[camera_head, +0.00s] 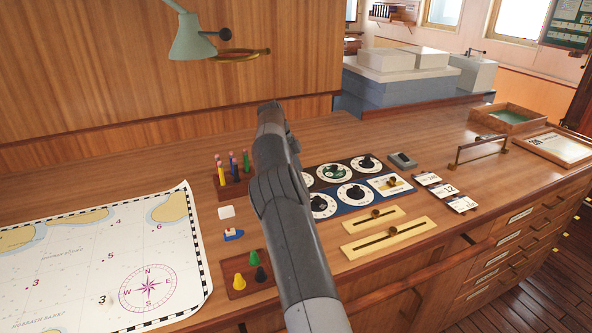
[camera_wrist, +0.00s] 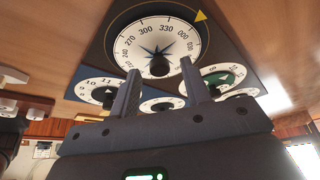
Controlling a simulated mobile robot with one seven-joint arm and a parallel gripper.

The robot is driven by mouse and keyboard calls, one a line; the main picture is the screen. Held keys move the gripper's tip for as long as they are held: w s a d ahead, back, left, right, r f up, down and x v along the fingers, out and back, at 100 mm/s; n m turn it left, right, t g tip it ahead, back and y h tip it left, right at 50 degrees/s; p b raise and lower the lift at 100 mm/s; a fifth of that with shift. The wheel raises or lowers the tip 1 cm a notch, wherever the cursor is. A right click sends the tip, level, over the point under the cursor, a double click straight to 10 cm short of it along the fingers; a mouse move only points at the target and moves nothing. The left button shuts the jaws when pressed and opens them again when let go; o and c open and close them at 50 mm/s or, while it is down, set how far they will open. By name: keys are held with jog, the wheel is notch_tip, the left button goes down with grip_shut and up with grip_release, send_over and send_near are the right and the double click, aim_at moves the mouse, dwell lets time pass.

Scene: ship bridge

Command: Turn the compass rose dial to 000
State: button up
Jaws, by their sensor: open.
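The compass rose dial (camera_wrist: 146,31) is a white disc with black numbers, a blue star and a black knob (camera_wrist: 159,67) at its centre. It fills the top of the wrist view on a dark panel. A yellow triangle (camera_wrist: 201,15) sits at the dial's upper right rim; 330 and 000 are the numbers closest to that side. My gripper (camera_wrist: 160,72) is open, its two fingers apart, one on each side of the knob as seen from the wrist. I cannot tell whether they touch it. In the head view my arm covers the gripper, and I cannot make out the compass dial.
Smaller dials (camera_head: 335,172) stand on black and blue panels beside my arm. Yellow slider plates (camera_head: 390,238), a peg block (camera_head: 232,187), a tray of coloured pieces (camera_head: 239,291) and a chart (camera_head: 75,268) lie around. A lamp (camera_head: 190,42) hangs at the upper left.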

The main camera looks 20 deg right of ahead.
notch_tip(320, 180, up, 4)
jog(key=shift+s+d+r, duration=0.1)
jog(key=shift+d+r, duration=0.05)
jog(key=shift+r, duration=0.05)
jog(key=s+d+r, duration=0.6)
jog(key=s+d, duration=0.1)
jog(key=s, duration=0.1)
jog(key=shift+s+d+r, duration=0.15)
jog(key=shift+d+r, duration=0.15)
jog(key=shift+d, duration=0.1)
dwell(0.3)
